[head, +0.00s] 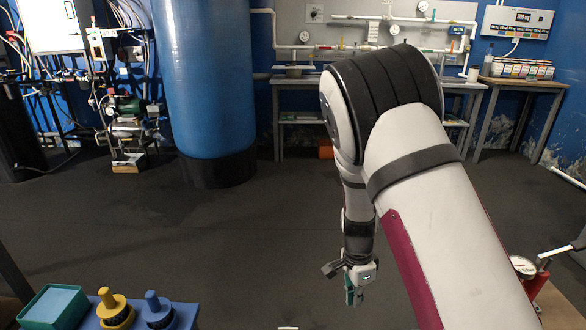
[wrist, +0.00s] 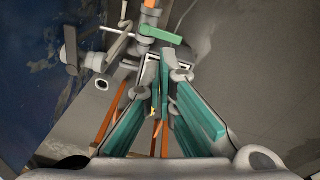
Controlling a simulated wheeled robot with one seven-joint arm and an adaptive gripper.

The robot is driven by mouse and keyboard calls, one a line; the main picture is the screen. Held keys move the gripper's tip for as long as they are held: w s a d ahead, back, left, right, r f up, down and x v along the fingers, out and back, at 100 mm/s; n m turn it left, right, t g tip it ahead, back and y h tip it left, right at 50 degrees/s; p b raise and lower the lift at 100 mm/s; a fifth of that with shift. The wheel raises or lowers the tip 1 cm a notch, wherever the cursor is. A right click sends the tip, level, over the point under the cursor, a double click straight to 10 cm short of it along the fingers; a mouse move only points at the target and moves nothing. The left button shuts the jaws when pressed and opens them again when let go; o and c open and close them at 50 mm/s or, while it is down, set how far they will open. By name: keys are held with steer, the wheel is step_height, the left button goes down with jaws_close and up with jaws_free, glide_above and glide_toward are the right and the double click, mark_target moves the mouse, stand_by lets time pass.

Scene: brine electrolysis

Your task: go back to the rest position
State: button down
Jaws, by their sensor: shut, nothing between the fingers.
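My gripper (head: 353,297) hangs from my bent arm near the middle of the head view, pointing down over the dark floor. In the wrist view its teal fingers (wrist: 160,80) are closed together. Nothing is held between them. In the picture, a green-handled valve on grey fittings (wrist: 160,36) lies just beyond the fingertips; I cannot tell how far away it is.
A blue bench (head: 85,322) at lower left bears a teal tray (head: 54,306), a yellow knob (head: 114,306) and a blue knob (head: 157,309). A gauge (head: 524,266) is at lower right. A blue tank (head: 207,80) stands behind. The middle floor (head: 250,240) is clear.

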steer(key=s+r+n+y, duration=0.1)
steer(key=s+r+n, duration=0.1)
steer(key=s+r, duration=0.45)
steer(key=s+a+r+n+y, duration=0.1)
steer(key=s+r+n, duration=0.2)
steer(key=r, duration=0.6)
steer(key=s+r+n+y, duration=0.15)
steer(key=s+r, duration=0.25)
steer(key=r, duration=0.4)
steer(key=s+d+r+n+t+h, duration=0.1)
steer(key=s+d+r+n, duration=0.2)
steer(key=s, duration=0.8)
steer(key=s+d+r+n+h, duration=0.15)
steer(key=s+r+n, duration=0.3)
steer(key=s, duration=0.55)
step_height(320, 180, up, 25)
steer(key=n+t+p, duration=0.1)
steer(key=t+p, duration=0.2)
steer(key=p, duration=2.1)
steer(key=shift+s+t, duration=0.25)
steer(key=shift+t, duration=0.15)
steer(key=shift+a+f, duration=0.1)
